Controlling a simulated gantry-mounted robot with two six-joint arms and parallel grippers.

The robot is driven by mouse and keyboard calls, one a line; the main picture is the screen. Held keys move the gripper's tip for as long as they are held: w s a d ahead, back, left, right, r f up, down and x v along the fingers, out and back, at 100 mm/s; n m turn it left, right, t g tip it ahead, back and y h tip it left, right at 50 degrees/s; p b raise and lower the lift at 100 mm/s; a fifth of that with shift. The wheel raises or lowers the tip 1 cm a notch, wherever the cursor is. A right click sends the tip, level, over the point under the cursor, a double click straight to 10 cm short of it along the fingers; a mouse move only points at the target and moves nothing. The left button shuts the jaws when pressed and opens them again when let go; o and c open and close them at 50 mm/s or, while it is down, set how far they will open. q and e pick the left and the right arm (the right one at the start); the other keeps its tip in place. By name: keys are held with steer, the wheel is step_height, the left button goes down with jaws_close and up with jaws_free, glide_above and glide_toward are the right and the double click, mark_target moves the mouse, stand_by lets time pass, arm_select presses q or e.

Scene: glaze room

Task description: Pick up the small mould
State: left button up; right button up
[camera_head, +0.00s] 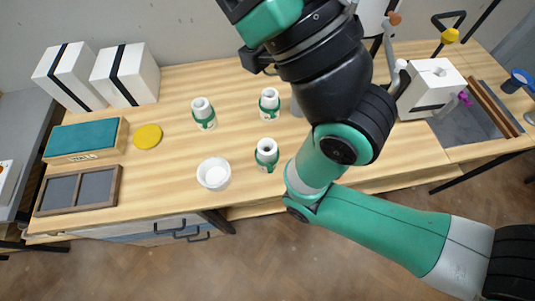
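Three white blocks with black straps look like moulds; I cannot tell for certain which one the task calls the small mould. Two stand side by side at the back left of the table: the left one (63,73) and the one beside it (128,75). The third block (432,82) stands at the right, beyond my arm, with a round opening in its top and a purple knob (464,98) near its side. My arm from the lower right crosses the table and leaves at the top edge. Neither gripper shows.
Three white-and-green jars (204,117), (270,106), (267,157) and a white cup (213,176) stand mid-table. A yellow disc (147,137), a teal-topped box (84,155) and a divided tray (118,185) lie left. My arm hides part of the table right of the jars.

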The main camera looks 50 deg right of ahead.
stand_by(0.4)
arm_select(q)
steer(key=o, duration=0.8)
